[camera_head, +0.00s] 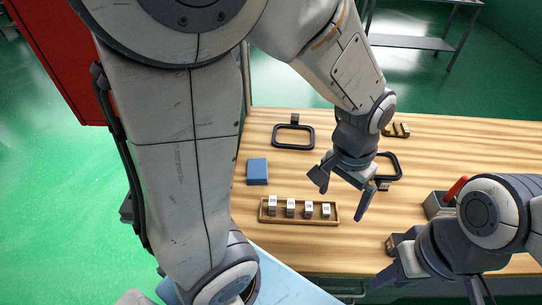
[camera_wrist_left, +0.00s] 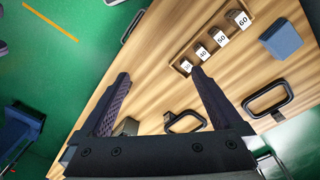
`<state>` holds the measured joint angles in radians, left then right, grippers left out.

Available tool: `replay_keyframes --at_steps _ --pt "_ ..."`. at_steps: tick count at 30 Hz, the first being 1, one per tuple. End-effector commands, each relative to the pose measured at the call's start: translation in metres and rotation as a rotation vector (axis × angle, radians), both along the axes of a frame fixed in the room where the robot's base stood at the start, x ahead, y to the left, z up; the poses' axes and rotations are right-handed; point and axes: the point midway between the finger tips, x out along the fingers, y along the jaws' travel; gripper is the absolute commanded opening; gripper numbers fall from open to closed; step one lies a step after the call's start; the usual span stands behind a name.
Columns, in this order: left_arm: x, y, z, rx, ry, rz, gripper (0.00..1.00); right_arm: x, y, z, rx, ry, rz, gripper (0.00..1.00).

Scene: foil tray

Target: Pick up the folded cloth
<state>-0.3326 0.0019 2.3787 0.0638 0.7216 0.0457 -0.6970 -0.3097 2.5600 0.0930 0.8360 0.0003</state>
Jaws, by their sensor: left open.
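The folded cloth (camera_head: 257,171) looks like a small flat blue block lying on the wooden table, left of centre in the head view. It also shows at the upper right of the left wrist view (camera_wrist_left: 281,40). My left gripper (camera_head: 340,197) is open and empty above the table, right of the cloth and apart from it. In the left wrist view the two fingers (camera_wrist_left: 160,75) are spread with nothing between them, and the cloth lies outside them. My right gripper (camera_head: 432,287) is low at the right, its fingers apart and nothing visible between them.
A wooden tray (camera_head: 299,221) with several numbered blocks lies just in front of the cloth. A black frame (camera_head: 294,136) lies behind it; another (camera_head: 389,166) lies behind my left gripper. A grey box (camera_head: 436,207) with a red-handled item stands right. Bare wood surrounds the cloth.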

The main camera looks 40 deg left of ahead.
Motion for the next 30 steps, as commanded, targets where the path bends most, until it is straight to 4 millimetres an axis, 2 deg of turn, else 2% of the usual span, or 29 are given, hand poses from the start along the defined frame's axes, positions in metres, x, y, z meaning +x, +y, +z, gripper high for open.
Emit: replay_keyframes --at_steps 1,3,5,6,10,12,15,18,21,30 --pt "0.024 0.022 0.003 0.009 0.013 0.099 1.00 0.000 0.000 0.016 0.000 0.000 0.000 0.40" --pt "0.052 0.054 -0.003 0.015 0.016 0.220 1.00 0.000 0.000 0.026 0.000 0.000 -0.001 0.40" --pt "0.072 0.085 -0.011 0.021 0.021 0.323 1.00 0.000 0.000 0.034 0.000 0.000 -0.001 0.40" --pt "0.083 0.108 -0.016 0.024 0.024 0.391 1.00 0.000 0.000 0.040 0.000 0.000 -0.001 0.40" --pt "0.103 0.183 -0.040 0.032 0.034 0.595 1.00 0.000 0.000 0.056 0.000 0.000 -0.001 0.40" --pt "0.105 0.219 -0.053 0.034 0.038 0.687 1.00 0.000 0.000 0.062 0.000 0.000 -0.002 0.40" --pt "0.102 0.259 -0.069 0.037 0.044 0.786 1.00 0.000 0.000 0.069 0.000 0.000 -0.002 0.40" --pt "0.097 0.284 -0.081 0.038 0.046 0.850 1.00 0.000 0.000 0.073 0.000 0.000 -0.002 0.40" --pt "0.094 0.296 -0.090 0.039 0.048 0.881 1.00 0.000 0.000 0.075 0.000 0.000 -0.002 0.40" --pt "0.093 0.298 -0.132 0.039 0.049 0.887 1.00 0.000 0.000 0.087 0.000 0.000 0.000 0.40"
